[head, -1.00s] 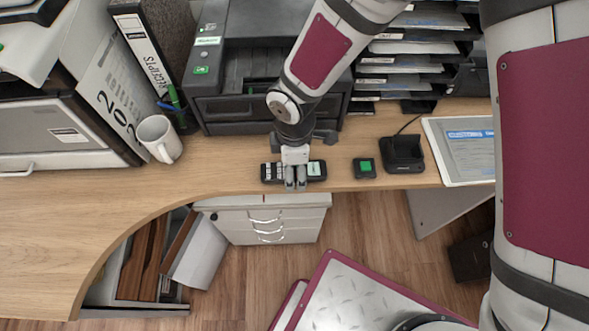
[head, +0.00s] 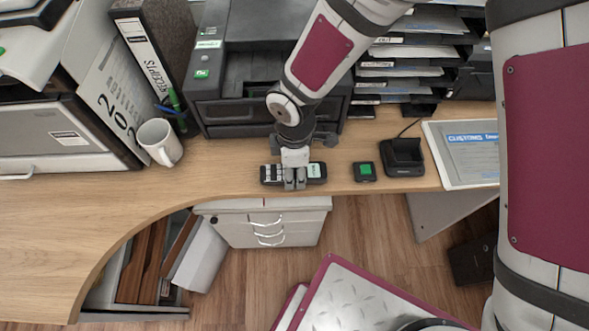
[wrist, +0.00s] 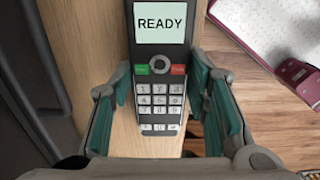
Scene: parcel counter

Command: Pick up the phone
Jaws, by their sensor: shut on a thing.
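The phone (head: 316,171) is a dark handset lying flat on the wooden counter (head: 225,175) near its front edge, with its long side along that edge. In the wrist view the phone (wrist: 159,70) shows a pale screen reading READY, a green and a red key, and light number keys. My gripper (head: 294,181) points down over the middle of the phone in the head view. In the wrist view its green-padded fingers (wrist: 161,80) stand on either side of the phone, shut on it. The fingers hide the phone's middle in the head view.
A printer (head: 235,110) is behind, and a white mug (head: 159,142) and binder (head: 140,55) are at left. The counter left of the phone is clear.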

